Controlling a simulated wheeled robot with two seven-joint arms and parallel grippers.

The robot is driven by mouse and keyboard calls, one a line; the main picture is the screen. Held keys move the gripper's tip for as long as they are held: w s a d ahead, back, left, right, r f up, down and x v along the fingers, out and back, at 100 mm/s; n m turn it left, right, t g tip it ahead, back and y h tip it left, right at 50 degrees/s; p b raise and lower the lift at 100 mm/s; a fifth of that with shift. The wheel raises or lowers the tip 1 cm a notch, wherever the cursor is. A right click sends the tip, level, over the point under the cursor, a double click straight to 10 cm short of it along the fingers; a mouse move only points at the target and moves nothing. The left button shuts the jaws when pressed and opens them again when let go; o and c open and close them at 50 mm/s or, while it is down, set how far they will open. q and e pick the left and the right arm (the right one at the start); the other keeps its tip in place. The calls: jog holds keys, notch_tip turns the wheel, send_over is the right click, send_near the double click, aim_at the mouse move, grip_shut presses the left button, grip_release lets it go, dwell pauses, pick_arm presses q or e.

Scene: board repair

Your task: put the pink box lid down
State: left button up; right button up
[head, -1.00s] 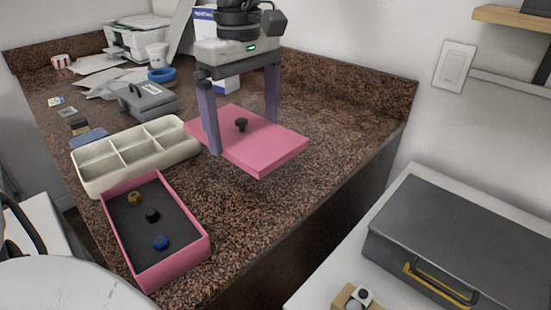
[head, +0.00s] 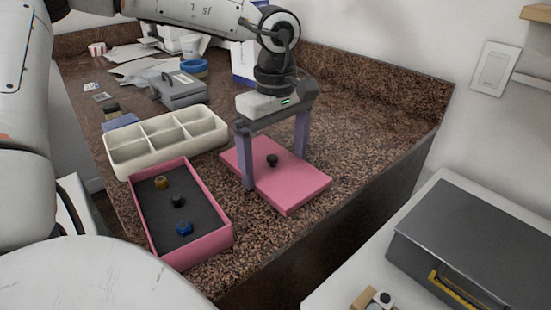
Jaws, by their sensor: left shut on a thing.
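The pink box lid (head: 296,184) is a flat pink panel with a black knob (head: 272,160) on top. My left gripper (head: 275,161) comes down from above with its two purple fingers at opposite edges of the lid, shut on it. The lid lies level at the counter surface, right of the open pink box (head: 221,244); I cannot tell whether it touches the counter. The box has a dark inside holding a yellow-brown knob (head: 161,182), a black knob (head: 179,201) and a blue knob (head: 184,228). My right gripper is not in view.
A cream compartment tray (head: 130,170) stands behind the box. A grey case (head: 181,91), a blue ring-shaped item (head: 194,66) and papers lie farther back. The speckled counter (head: 365,135) is bare right of the lid. A dark grey case (head: 485,245) rests on the white surface at right.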

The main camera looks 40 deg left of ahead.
aim_at(275, 160)
pick_arm(q)
jog(key=shift+f, duration=0.1)
jog(key=o, duration=0.7)
notch_tip(275, 160, up, 12)
jog(key=p, duration=0.1)
dwell(0.5)
